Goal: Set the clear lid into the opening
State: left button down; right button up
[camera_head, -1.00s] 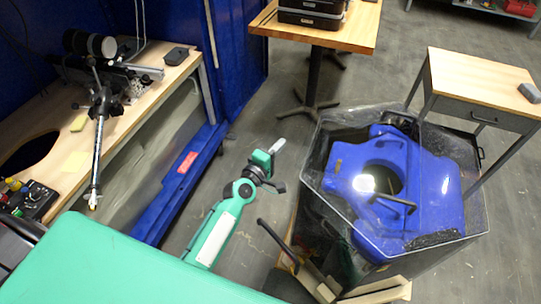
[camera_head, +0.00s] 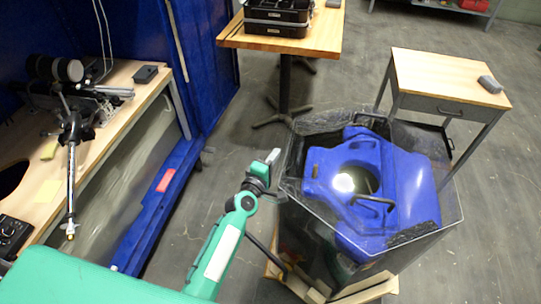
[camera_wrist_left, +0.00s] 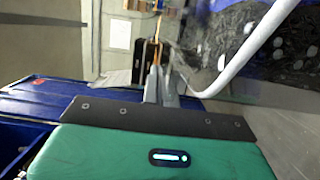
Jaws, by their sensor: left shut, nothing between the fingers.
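A blue body (camera_head: 415,180) with a round opening (camera_head: 357,180) sits inside a clear-walled angular tank (camera_head: 452,222). A dark bar handle (camera_head: 373,203) shows at the front edge of the opening, and a bright spot lies in it. I cannot make out the clear lid's outline; it may be the see-through piece under that handle. My left gripper (camera_head: 272,157) is shut and empty, just left of the tank's rim; I cannot tell whether it touches. Its shut fingers (camera_wrist_left: 160,85) also show in the left wrist view, with a pale clear edge (camera_wrist_left: 245,52) to their right. My right gripper is not in view.
A wooden workbench (camera_head: 40,195) with equipment stands at the left by a blue panel. A wooden table (camera_head: 325,35) with black cases is at the back. A small table (camera_head: 450,75) with a grey block stands behind the tank, right.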

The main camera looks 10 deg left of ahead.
pick_arm(q)
jog(key=shift+d, duration=0.7)
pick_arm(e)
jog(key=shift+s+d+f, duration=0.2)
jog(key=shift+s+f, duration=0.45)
pick_arm(q)
jog(key=shift+s, duration=0.1)
